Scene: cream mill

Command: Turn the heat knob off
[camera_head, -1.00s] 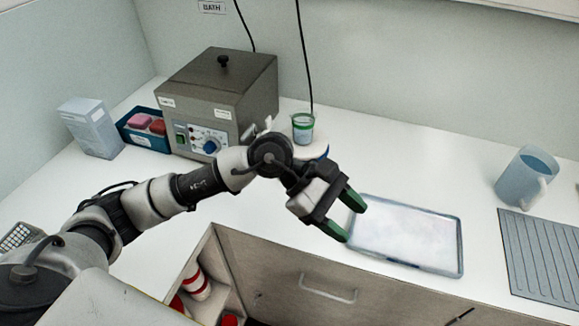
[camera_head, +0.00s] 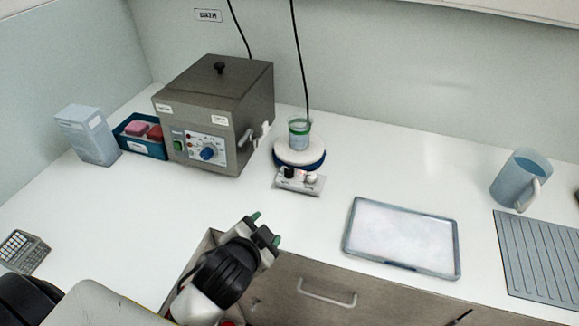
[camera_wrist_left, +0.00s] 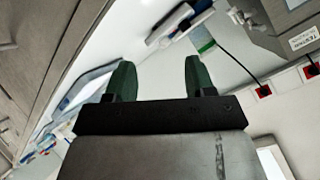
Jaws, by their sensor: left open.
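The stirrer hotplate (camera_head: 299,163) has a round white top and a blue body. Its front control panel (camera_head: 298,186) carries a black knob (camera_head: 289,172) and a pale knob (camera_head: 311,178). A beaker with a green band (camera_head: 299,133) stands on top. The grey metal bath (camera_head: 215,110) behind left has a blue knob (camera_head: 208,153) on its front panel. I cannot read which knob is marked heat. My left gripper (camera_head: 266,228) is open and empty, in front of the hotplate and apart from it. Its green fingers (camera_wrist_left: 157,76) show in the wrist view with nothing between them.
A white tray (camera_head: 400,237) lies to the right, with a blue jug (camera_head: 522,179) and a ribbed grey mat (camera_head: 545,258) beyond it. A blue bin (camera_head: 140,140) and a pale box (camera_head: 88,134) stand left of the bath. The counter between the gripper and the panel is clear.

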